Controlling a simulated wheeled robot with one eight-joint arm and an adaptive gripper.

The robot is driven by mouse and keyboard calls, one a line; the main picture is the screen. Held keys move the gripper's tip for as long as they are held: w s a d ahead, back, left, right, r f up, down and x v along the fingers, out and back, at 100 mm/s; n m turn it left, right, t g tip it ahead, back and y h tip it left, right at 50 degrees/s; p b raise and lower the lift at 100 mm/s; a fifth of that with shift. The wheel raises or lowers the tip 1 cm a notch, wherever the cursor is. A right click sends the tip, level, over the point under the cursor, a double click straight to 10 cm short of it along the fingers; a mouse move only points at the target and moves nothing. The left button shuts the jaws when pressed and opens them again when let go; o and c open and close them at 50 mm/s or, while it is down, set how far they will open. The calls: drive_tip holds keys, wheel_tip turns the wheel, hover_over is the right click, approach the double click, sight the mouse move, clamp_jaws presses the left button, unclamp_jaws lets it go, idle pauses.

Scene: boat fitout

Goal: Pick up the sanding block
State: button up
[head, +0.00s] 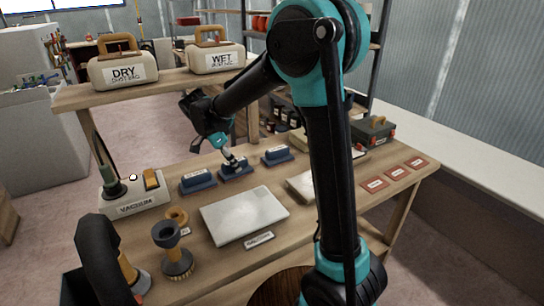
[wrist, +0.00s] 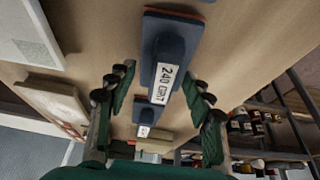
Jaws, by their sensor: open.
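Three blue sanding blocks stand in a row on the wooden bench: a left one (head: 198,183), a middle one (head: 236,172) and a right one (head: 277,156). My gripper (head: 231,158) is at the middle block, pointing down. In the wrist view my gripper (wrist: 162,90) is open, with green fingers on either side of a block labelled "240 GRIT" (wrist: 172,45). The fingers look apart from its sides; I cannot tell whether they touch it. A second blue block (wrist: 143,114) shows beyond it, its label too small to read.
A pale flat panel (head: 244,214) lies in front of the blocks. The vacuum station (head: 137,205) is at left, and a shelf with dry (head: 124,70) and wet (head: 215,57) dust bags stands behind. Red-bordered cards (head: 397,173) lie at right.

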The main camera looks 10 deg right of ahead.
sight(277, 149)
drive_tip(key=w+d, duration=0.2)
drive_tip(key=d, duration=0.3)
drive_tip(key=w+d, duration=0.2)
drive_tip(key=d, duration=0.4)
drive_tip(key=w+d, duration=0.3)
drive_tip(key=d, duration=0.3)
drive_tip(key=shift+d, duration=0.1)
drive_tip(key=shift+w+d+f, duration=0.15)
drive_tip(key=shift+f, duration=0.4)
drive_tip(key=shift+f, duration=0.2)
drive_tip(key=shift+c, duration=0.5)
clamp_jaws()
